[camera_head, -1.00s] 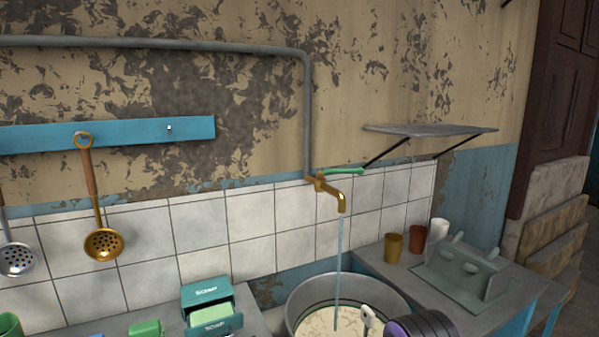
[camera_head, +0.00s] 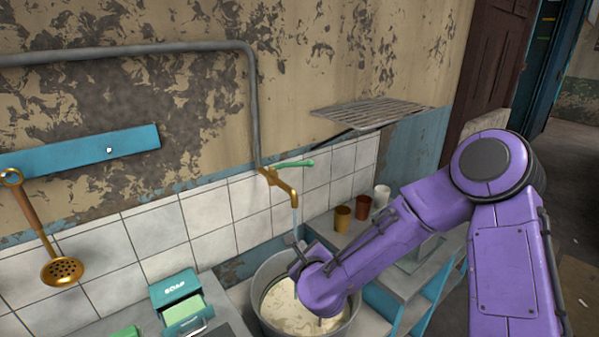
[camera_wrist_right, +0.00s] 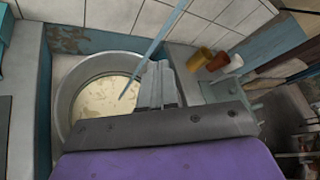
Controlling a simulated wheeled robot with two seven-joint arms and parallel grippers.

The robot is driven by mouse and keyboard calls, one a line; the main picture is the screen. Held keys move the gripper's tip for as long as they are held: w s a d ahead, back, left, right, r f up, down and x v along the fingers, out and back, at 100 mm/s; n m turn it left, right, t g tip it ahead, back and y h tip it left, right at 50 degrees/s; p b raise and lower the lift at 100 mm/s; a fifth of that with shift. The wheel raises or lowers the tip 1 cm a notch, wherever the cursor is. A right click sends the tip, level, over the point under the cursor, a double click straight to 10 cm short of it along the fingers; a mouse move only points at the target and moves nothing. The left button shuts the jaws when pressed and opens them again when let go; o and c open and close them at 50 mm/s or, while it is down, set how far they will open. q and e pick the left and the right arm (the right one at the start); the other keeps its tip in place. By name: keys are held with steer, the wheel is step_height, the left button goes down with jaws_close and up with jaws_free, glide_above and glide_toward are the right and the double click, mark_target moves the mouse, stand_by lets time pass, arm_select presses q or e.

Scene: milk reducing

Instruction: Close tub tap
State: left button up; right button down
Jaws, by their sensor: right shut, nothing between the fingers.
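The brass tap (camera_head: 279,182) sticks out from the tiled wall, with a green lever handle (camera_head: 295,164) on top pointing right. A stream of water (camera_head: 295,220) falls from its spout; the stream (camera_wrist_right: 160,38) also shows in the right wrist view. Under it stands a metal tub (camera_head: 262,283) holding pale milky liquid (camera_wrist_right: 108,98). My right gripper (camera_head: 292,240) is shut and empty, over the tub and below the spout, close to the stream. In the right wrist view its fingers (camera_wrist_right: 158,85) are together. My left gripper is out of view.
A slatted wall shelf (camera_head: 370,115) juts out right of the tap. Cups (camera_head: 342,218) stand on the counter right of the tub. A teal soap box (camera_head: 180,300) is left of the tub. A brass skimmer (camera_head: 62,271) hangs at the far left.

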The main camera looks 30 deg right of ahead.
mark_target(291, 166)
step_height(291, 166, up, 14)
steer(key=w+d+m+t+h, duration=0.2)
steer(key=d+m, duration=0.1)
steer(key=m, duration=0.6)
arm_select(q)
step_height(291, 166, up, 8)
steer(key=p, duration=0.7)
arm_select(e)
steer(key=r+x, duration=0.1)
steer(key=x, duration=1.3)
steer(key=shift+w+a, duration=0.2)
steer(key=shift+a, duration=0.1)
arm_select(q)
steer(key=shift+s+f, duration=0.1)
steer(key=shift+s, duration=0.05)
